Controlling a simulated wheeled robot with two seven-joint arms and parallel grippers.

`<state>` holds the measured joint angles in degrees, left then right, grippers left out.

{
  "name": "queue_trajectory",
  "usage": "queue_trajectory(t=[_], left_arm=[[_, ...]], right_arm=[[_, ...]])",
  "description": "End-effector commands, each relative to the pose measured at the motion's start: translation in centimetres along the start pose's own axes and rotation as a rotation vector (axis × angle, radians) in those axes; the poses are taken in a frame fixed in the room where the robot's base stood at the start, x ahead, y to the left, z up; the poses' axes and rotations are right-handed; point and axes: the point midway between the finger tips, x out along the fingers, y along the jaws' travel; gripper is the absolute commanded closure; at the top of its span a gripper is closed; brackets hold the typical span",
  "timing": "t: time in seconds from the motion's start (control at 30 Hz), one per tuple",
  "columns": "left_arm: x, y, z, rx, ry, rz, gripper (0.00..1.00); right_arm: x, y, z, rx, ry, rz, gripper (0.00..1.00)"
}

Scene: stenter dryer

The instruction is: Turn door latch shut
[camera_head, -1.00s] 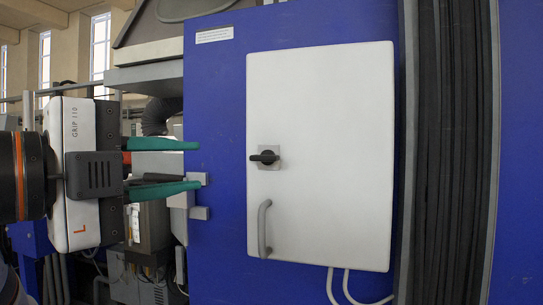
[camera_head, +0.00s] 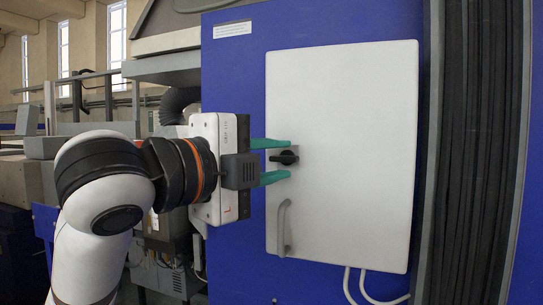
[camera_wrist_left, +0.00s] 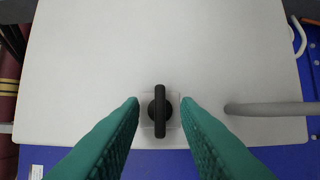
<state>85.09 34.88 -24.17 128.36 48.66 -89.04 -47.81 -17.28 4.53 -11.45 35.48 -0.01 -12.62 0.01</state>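The black door latch (camera_head: 286,158) sits on a small grey plate at the left side of the white door (camera_head: 345,120). In the head view its lever lies about horizontal. My left gripper (camera_head: 277,161) is open, its two green fingers above and below the latch. In the left wrist view the latch (camera_wrist_left: 159,110) stands between the two green fingertips, with a gap on each side. The fingers do not grip it. Whether the fingertips touch the door is hard to tell. My right gripper is not in view.
A grey door handle (camera_head: 283,228) is below the latch, and it shows right of the fingers in the left wrist view (camera_wrist_left: 270,108). The door is set in a blue panel (camera_head: 235,90). A black bellows (camera_head: 470,150) is at the right.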

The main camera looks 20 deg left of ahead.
Motion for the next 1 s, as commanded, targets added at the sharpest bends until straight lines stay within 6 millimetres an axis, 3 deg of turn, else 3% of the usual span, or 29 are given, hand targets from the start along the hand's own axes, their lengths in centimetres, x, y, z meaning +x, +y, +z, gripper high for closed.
queue_trajectory(t=[0.23, 0.4, 0.77, 1.0], left_arm=[[0.1, 0.0, 0.0, 0.000, 0.000, 0.000, 0.73], [0.0, 0.0, 0.0, 0.000, 0.000, 0.000, 1.00], [0.0, -0.2, 0.0, -0.024, 0.000, 0.009, 1.00], [0.0, -0.5, 0.0, -0.136, -0.002, 0.054, 1.00]], right_arm=[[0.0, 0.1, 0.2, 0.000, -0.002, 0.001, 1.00], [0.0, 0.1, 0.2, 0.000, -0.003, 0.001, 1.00], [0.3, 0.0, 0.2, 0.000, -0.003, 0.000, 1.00], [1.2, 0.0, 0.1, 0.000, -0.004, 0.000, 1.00]])
